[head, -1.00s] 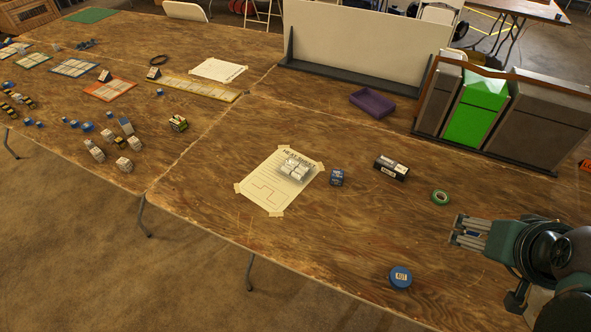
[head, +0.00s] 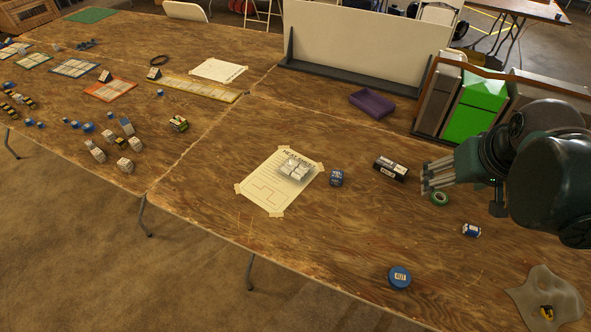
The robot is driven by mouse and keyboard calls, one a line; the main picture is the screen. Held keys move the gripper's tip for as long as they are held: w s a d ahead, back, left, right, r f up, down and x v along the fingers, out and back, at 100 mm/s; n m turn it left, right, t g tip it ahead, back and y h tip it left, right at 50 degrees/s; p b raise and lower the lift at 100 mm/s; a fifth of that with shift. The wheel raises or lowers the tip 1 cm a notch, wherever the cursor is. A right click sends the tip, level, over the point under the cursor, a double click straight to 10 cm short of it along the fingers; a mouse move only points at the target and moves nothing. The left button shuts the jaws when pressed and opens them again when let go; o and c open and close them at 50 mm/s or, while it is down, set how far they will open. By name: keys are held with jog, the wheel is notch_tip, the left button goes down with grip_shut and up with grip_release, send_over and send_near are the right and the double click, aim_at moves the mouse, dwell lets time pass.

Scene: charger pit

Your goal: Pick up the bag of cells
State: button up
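A small clear bag with several white blocks in it, which looks like the bag of cells (head: 295,168), lies on a taped paper sheet (head: 265,193) near the middle of the near table. My gripper (head: 426,179) is at the right, above the table, with its fingers pointing left towards the bag. Its fingers look apart with nothing between them. It is well clear of the bag, close to the green tape roll (head: 439,199) in the picture.
A dark box (head: 390,168) and a small blue item (head: 337,178) stand between bag and gripper. A blue round tin (head: 399,277), a blue-white item (head: 471,230) and a grey cloth-like patch (head: 540,292) lie nearer. Bins (head: 477,105) and a purple tray (head: 372,103) are behind.

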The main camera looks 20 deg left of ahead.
jog(key=w+a+f+n+g, duration=0.1)
jog(key=w+a+n+g, duration=0.15)
jog(key=w+a, duration=0.65)
jog(key=n+g+p, duration=0.3)
jog(key=n, duration=0.6)
send_near(296, 167)
jog(key=shift+d+h, duration=0.15)
jog(key=shift+h, duration=0.25)
jog(key=shift+s+a+f, duration=0.15)
jog(key=shift+a+f, duration=0.35)
jog(key=shift+f+b, duration=0.45)
jog(key=shift+f, duration=0.85)
jog(key=shift+f, duration=0.1)
